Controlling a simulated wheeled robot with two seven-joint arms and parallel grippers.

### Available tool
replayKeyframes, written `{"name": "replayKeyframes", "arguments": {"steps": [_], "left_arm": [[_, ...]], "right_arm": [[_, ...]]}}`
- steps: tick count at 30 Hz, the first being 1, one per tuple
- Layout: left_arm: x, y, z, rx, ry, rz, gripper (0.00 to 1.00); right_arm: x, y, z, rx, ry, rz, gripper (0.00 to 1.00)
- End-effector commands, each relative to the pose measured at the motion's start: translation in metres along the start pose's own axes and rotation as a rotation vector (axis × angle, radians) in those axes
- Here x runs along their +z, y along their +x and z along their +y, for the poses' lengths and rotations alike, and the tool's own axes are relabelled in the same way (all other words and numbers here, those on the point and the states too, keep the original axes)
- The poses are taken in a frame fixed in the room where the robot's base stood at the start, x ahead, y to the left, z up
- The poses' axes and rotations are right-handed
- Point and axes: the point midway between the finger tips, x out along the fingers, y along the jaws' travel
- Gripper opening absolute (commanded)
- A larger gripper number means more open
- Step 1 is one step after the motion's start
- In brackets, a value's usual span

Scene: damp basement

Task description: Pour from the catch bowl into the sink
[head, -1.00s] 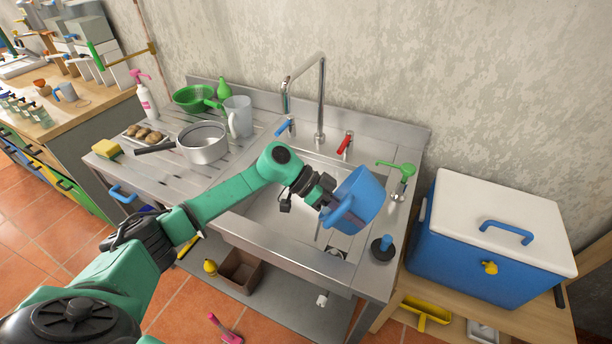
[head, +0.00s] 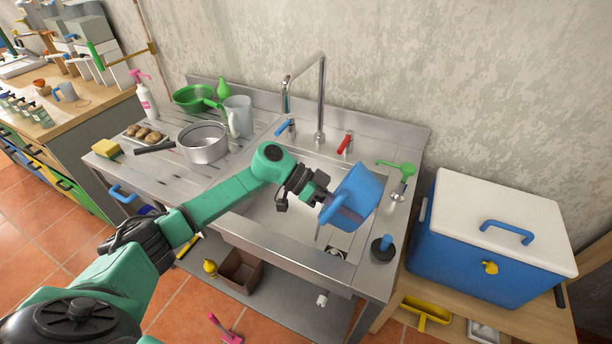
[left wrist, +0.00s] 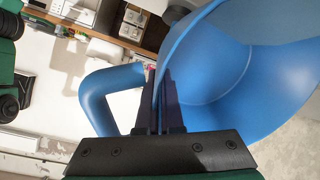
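The blue catch bowl (head: 353,198) is held over the right part of the steel sink (head: 265,222), strongly tilted. My left gripper (head: 325,203) is shut on its handle side. The bowl's inside shows smooth and blue there, with no liquid clearly visible. A thin pale streak drops from the bowl's lower edge toward the basin in the head view. The drain (head: 336,253) is partly visible below. My right gripper is not in view.
The tall faucet (head: 320,100) stands behind the basin, with a blue tap (head: 286,126) and red tap (head: 346,142). A saucepan (head: 203,143) stands left; a cooler (head: 485,245) is right.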

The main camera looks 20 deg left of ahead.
Motion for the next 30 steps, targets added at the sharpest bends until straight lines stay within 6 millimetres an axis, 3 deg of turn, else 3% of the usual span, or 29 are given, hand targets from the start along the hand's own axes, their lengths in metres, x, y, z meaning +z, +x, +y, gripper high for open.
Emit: {"name": "replayKeyframes", "arguments": {"steps": [30], "left_arm": [[-0.003, -0.013, -0.001, 0.043, -0.014, 0.075, 0.0]], "right_arm": [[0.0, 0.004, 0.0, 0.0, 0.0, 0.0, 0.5]]}}
